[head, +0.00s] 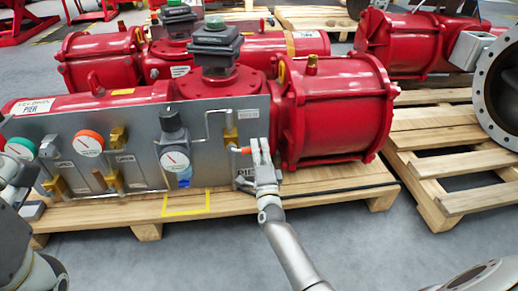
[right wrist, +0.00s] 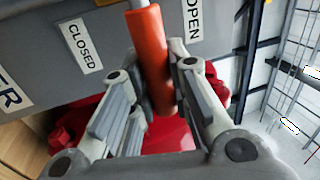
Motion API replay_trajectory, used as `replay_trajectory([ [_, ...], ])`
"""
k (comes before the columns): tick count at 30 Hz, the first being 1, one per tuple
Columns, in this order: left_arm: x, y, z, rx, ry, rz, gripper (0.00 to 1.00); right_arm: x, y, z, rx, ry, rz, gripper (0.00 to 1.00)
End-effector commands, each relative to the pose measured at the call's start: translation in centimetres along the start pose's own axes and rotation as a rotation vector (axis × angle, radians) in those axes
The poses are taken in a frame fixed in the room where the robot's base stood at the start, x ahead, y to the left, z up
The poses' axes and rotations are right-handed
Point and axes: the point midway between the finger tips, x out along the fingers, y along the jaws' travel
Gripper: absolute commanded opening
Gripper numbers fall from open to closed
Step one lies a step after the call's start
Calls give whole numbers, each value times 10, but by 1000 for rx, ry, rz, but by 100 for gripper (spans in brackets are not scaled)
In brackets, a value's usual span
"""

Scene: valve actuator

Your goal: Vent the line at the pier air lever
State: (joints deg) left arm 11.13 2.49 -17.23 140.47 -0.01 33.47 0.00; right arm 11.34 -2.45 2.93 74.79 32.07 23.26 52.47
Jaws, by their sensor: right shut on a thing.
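The pier air lever has an orange handle (right wrist: 153,60) on a thin metal rod. In the right wrist view it stands between the CLOSED label (right wrist: 82,46) and the OPEN label (right wrist: 193,17), nearer OPEN. A bit of the orange handle (head: 245,150) shows in the head view, at the right end of the grey panel (head: 135,125). My right gripper (head: 262,155) is shut on the handle; its fingers also show in the right wrist view (right wrist: 152,85). My left gripper (head: 32,210) is partly in view at the left edge; its jaw state is unclear.
The panel carries gauges (head: 88,143), brass fittings (head: 115,180) and a dark regulator (head: 172,120). A red actuator cylinder (head: 340,110) stands close right of my right gripper. Wooden pallets (head: 335,180) hold the equipment. Grey floor (head: 350,240) in front is clear.

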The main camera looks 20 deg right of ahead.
Motion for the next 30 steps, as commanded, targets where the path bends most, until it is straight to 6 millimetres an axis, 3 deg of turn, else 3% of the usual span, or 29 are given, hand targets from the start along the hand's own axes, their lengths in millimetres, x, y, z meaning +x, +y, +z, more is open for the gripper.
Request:
replay_trajectory([
  [17, 3, 1, -2, 3, 14, 7, 99, -2, 5, -1, 42, 11, 4, 0],
  [18, 3, 1, -2, 3, 14, 7, 99, -2, 5, -1, 43, 11, 4, 19],
  [23, 3, 1, -2, 3, 15, 8, 99, -1, 4, 0, 39, 11, 4, 40],
  [30, 3, 1, -3, 3, 15, 9, 99, -1, 3, 0, 36, 9, 2, 40],
])
